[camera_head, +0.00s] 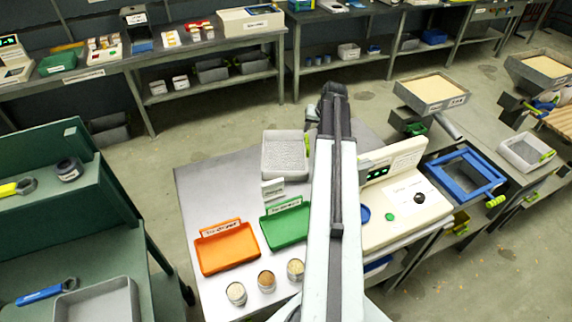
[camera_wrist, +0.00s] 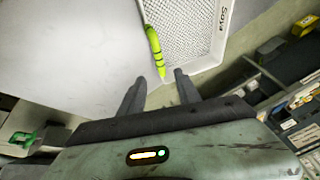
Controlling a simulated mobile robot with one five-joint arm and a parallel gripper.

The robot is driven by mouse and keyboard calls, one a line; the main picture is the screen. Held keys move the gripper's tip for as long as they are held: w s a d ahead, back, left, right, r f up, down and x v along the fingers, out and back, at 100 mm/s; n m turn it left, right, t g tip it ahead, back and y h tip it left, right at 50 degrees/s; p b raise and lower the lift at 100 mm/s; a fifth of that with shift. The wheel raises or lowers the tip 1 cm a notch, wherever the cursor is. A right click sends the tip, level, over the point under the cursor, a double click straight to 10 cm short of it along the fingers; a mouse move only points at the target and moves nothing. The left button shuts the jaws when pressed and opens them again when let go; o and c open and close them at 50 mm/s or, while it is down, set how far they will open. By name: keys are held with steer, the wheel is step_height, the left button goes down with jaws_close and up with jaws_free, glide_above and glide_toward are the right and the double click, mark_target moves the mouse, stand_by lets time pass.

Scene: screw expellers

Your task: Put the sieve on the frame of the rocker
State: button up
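A pale sieve (camera_head: 284,157) with a mesh floor lies at the back of the grey table, left of my arm. In the wrist view the sieve (camera_wrist: 190,28) shows a label reading "Soya" and a yellow-green handle (camera_wrist: 154,45) pointing towards me. My gripper (camera_wrist: 160,88) is open and empty; the handle's tip is just ahead of the gap between the fingers, with no clear contact. In the head view my fingers are hidden behind my arm. A blue frame (camera_head: 439,172), seemingly the rocker's, stands open to the right of the white machine.
A white control box (camera_head: 404,212) stands right of my arm. An orange tray (camera_head: 226,249), a green tray (camera_head: 286,226) and small sample cups lie left of it. Another pale tray with a green handle (camera_head: 526,152) is at far right. Shelves line the back.

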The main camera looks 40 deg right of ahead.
mark_target(307, 139)
steer(key=b+x, duration=0.7)
steer(key=x, duration=0.3)
steer(key=shift+s+a+f+b, duration=0.1)
steer(key=shift+s+a+b, duration=0.1)
steer(key=shift+b, duration=0.2)
jaws_close()
stand_by(1.0)
